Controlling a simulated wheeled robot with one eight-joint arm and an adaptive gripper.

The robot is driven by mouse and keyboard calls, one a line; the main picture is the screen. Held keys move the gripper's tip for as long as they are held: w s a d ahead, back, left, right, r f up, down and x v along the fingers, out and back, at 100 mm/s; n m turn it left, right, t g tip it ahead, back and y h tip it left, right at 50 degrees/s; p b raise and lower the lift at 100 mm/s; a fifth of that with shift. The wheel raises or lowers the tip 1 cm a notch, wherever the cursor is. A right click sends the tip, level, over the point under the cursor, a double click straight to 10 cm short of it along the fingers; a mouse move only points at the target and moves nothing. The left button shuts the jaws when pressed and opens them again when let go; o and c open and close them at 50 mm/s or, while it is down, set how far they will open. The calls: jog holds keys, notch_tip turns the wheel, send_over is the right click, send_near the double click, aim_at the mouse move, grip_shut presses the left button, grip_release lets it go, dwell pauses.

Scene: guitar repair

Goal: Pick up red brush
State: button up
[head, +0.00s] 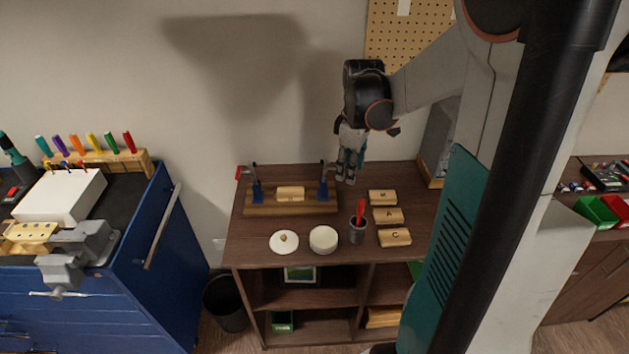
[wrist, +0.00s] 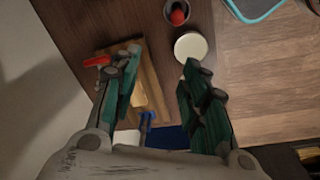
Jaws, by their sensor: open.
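The red brush (head: 360,211) stands upright in a small grey cup (head: 357,234) at the front of the brown workbench. In the wrist view the brush (wrist: 178,16) appears end-on as a red spot inside the cup (wrist: 170,4), near the top edge. The part of the brush inside the cup is hidden. My gripper (head: 346,179) hangs fingers down over the back of the bench, behind the cup and apart from it. In the wrist view my gripper (wrist: 161,58) has its two green-and-black fingers wide apart, with nothing held between them.
A white round jar (head: 323,239) stands just left of the cup, and a knobbed lid (head: 284,242) lies farther left. Lettered wooden blocks (head: 389,216) lie to the right. A wooden board (head: 262,209) with blue clamps (head: 322,191) sits behind.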

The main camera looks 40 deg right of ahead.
jog(key=shift+g, duration=0.5)
jog(key=s, duration=0.1)
jog(key=s+d+f, duration=0.1)
jog(key=s, duration=0.2)
jog(key=shift+d+f, duration=0.3)
jog(key=b, duration=0.2)
send_over(359, 219)
jog(key=f, duration=0.7)
jog(key=shift+w+d+f, duration=0.25)
jog(key=shift+f, duration=0.15)
jog(key=shift+f+b, duration=0.95)
jog(key=shift+f, duration=2.05)
grip_shut()
